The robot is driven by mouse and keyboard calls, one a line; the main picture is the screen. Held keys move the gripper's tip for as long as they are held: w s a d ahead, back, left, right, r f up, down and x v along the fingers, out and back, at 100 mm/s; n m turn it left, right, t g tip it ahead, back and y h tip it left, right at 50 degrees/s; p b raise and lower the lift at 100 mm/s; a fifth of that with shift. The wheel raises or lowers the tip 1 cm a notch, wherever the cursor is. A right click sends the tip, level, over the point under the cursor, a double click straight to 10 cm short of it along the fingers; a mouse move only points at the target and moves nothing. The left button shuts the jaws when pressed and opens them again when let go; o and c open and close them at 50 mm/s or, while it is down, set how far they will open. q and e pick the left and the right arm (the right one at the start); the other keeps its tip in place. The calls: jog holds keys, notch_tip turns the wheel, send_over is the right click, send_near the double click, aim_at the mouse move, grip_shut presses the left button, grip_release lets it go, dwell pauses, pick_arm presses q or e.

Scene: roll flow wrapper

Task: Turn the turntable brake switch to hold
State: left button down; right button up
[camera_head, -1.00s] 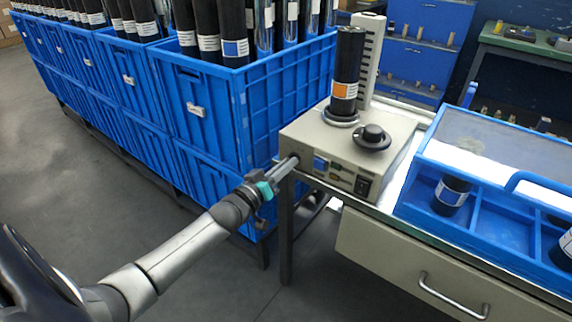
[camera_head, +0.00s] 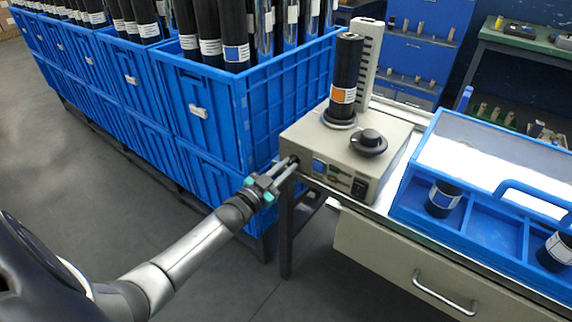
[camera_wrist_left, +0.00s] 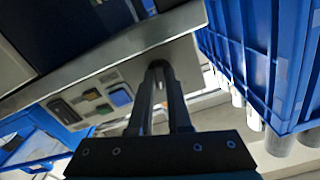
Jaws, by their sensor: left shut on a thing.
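The beige turntable unit (camera_head: 325,143) stands on the table's left end. A black roll with an orange-and-white label (camera_head: 345,75) stands upright on its round plate (camera_head: 339,121). My left gripper (camera_head: 292,163) reaches the left end of the unit's front face and is shut on the small brake switch there. The fingers mostly hide the switch, so its setting cannot be read. In the left wrist view, the two fingers (camera_wrist_left: 158,75) meet the unit's panel (camera_wrist_left: 182,65) beside a blue button (camera_wrist_left: 120,97). My right gripper is not in view.
A black knob (camera_head: 369,142) sits on top of the unit. Blue crates of rolls (camera_head: 200,115) stand close on the left. A blue tray (camera_head: 480,216) lies on the table at right, above a drawer (camera_head: 430,262). Open floor lies in front of the crates.

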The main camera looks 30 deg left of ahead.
pick_arm(q)
jog(key=shift+m, duration=1.2)
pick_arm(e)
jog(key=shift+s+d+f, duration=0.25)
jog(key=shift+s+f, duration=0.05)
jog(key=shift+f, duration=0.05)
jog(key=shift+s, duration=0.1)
pick_arm(q)
jog(key=c, duration=0.9)
grip_release()
jog(key=shift+o, duration=0.2)
jog(key=shift+s, duration=0.1)
